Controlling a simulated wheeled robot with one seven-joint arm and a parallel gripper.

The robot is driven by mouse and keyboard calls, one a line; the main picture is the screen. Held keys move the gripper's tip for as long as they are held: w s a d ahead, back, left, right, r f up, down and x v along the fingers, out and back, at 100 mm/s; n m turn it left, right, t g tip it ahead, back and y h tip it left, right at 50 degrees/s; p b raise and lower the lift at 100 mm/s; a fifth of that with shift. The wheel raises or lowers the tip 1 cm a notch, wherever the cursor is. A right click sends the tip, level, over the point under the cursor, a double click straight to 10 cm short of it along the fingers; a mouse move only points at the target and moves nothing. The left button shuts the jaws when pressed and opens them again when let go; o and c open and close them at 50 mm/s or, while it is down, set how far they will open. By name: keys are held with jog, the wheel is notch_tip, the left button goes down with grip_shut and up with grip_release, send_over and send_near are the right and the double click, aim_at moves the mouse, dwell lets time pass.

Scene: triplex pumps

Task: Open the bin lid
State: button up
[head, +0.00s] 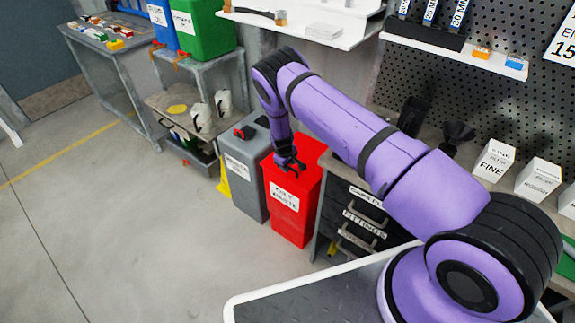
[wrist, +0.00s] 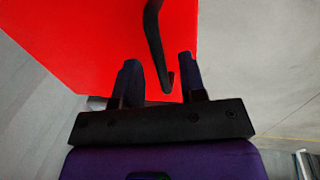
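A red bin (head: 292,203) with a white label, seemingly reading "OILY WASTE", stands on the floor. Its lid appears shut. My gripper (head: 289,166) is over the near top of this bin. In the wrist view, my gripper (wrist: 161,78) is open, with its two dark fingers apart against the red bin (wrist: 95,45). A bent black bar (wrist: 154,38), apparently a lid handle, runs down the red surface and its hooked end lies between the fingertips. I see gaps on both sides of it; contact is not visible. The head view does not show the handle clearly.
A grey bin (head: 244,172) stands close on the left of the red bin. A drawer cabinet (head: 352,215) stands close on the right, with a workbench above. A yellow wedge-shaped thing (head: 223,182) is beside the grey bin. The floor at the left is clear.

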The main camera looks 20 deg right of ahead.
grip_shut()
